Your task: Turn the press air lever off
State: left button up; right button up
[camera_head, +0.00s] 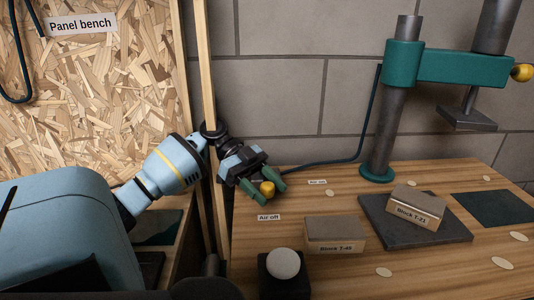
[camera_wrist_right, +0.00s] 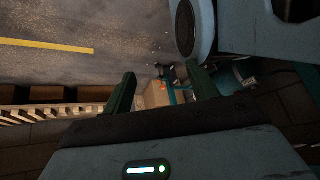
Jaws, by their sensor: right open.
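The press air lever shows as a yellow knob (camera_head: 267,188) low over the wooden bench, between the "Air on" label (camera_head: 317,182) and the "Air off" label (camera_head: 269,217). My left gripper (camera_head: 265,190) reaches past the wooden post from the left, its two green fingers on either side of the knob. I cannot tell whether they press on it. The lever's stem is hidden behind the gripper. My right gripper (camera_wrist_right: 162,92) is open and empty in the right wrist view, away from the bench.
A green press (camera_head: 405,65) stands at the back. A pale round button (camera_head: 283,263) tops a dark box. A wooden post (camera_head: 209,90) stands beside my left arm.

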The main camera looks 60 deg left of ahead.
pick_arm(q)
jog(key=shift+w+f, duration=0.1)
pick_arm(e)
jog(key=shift+s, duration=0.1)
pick_arm(q)
jog(key=shift+a+r+p, duration=0.1)
jog(key=shift+r+p, duration=0.3)
jog(key=shift+r, duration=0.1)
notch_tip(320, 180, up, 3)
jog(key=p, duration=0.3)
jog(key=shift+r, duration=0.1)
jog(key=s+d+p, duration=0.9)
jog(key=s+d, duration=0.2)
jog(key=shift+d+r, duration=0.35)
jog(key=shift+r, duration=0.1)
pick_arm(e)
notch_tip(320, 180, up, 11)
jog(key=shift+a, duration=0.25)
jog(key=shift+f, duration=0.1)
pick_arm(q)
jog(key=shift+r, duration=0.1)
pick_arm(e)
jog(key=shift+t, duration=0.3)
